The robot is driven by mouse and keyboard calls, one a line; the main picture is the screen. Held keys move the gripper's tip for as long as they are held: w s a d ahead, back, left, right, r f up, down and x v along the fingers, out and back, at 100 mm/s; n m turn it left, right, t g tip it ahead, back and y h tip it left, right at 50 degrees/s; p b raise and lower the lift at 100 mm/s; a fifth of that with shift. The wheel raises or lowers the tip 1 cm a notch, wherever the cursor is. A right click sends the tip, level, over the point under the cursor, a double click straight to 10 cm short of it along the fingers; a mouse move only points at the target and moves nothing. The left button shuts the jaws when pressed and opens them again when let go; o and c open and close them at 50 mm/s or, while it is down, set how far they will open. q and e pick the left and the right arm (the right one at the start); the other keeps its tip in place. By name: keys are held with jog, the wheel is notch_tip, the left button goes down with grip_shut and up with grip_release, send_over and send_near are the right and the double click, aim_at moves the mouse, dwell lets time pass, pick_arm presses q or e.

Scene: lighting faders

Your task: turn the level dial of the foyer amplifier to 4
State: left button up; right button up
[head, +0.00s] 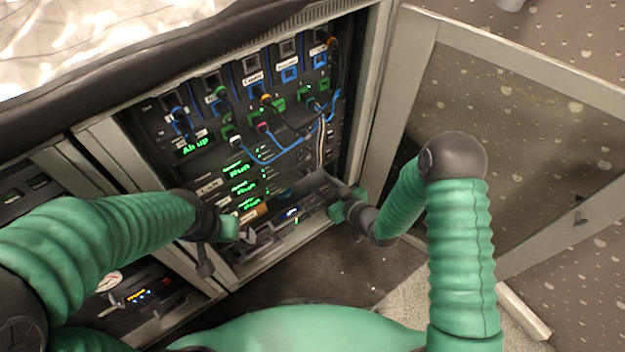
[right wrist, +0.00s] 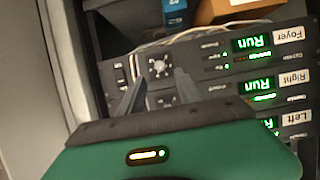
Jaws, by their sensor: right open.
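The foyer amplifier (right wrist: 205,55) is the black unit with the white "Foyer" label and green "Run" display in the right wrist view, which shows it upside down. Its level dial (right wrist: 159,66) is a small round knob with light marks around it; its setting is too small to read. My right gripper (right wrist: 158,92) is open, its two fingers spread on either side of the dial's line, with nothing between them. I cannot tell whether they touch the panel. In the head view my right gripper (head: 328,190) is at the rack's lower right. My left gripper (head: 240,232) is low at the rack's left, its fingers unclear.
Amplifiers labelled "Right" (right wrist: 293,77) and "Left" (right wrist: 294,116) adjoin the foyer unit. Loose cables (head: 262,155) hang across the rack's upper part. An open glazed door (head: 500,130) stands at the right. A cardboard-coloured box (right wrist: 232,9) and a blue box lie beside the amplifiers.

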aim_at(309, 174)
jog(key=b+x, duration=0.1)
jog(key=x, duration=0.4)
jog(key=shift+w+a+f+b, duration=0.2)
jog(key=shift+f+b, duration=0.1)
jog(key=shift+b, duration=0.1)
jog(key=shift+w+a, duration=0.2)
jog(key=shift+w, duration=0.15)
grip_shut()
